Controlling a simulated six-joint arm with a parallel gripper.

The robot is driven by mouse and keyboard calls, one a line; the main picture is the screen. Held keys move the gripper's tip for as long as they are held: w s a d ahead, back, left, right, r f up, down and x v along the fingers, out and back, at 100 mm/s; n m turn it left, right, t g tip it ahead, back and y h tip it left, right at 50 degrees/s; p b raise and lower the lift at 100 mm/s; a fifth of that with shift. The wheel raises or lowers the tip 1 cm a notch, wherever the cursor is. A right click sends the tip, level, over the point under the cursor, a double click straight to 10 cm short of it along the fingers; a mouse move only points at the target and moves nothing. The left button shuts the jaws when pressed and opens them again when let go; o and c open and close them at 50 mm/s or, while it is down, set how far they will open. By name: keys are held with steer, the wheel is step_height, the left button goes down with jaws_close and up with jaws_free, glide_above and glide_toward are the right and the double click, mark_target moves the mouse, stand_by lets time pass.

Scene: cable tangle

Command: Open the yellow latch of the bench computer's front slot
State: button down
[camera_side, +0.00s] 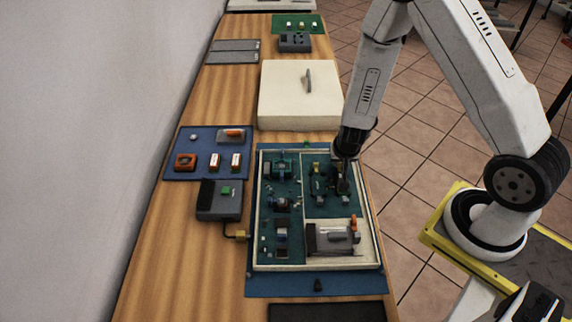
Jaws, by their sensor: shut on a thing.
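The bench computer (259,240) is an open, pale-rimmed case lying on a blue mat, with green boards and several parts inside. My gripper (343,187) reaches down into its upper right compartment. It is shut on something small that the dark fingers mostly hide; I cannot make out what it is. A small yellow part (316,167) shows just left of the gripper. I cannot tell whether it is the slot's latch, or whether a latch is open or closed.
A grey drive-like block (328,238) and an upright orange part (354,223) are in the lower right compartment. A cream lid (300,90) lies behind the case. At left are a grey box (219,200) with a cable and a blue mat (207,143) with several parts.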

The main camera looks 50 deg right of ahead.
steer(key=c, duration=0.6)
jaws_free()
steer(key=shift+w+d, duration=0.1)
steer(key=shift+o, duration=0.2)
steer(key=shift+r, duration=0.2)
steer(key=shift+v, duration=3.75)
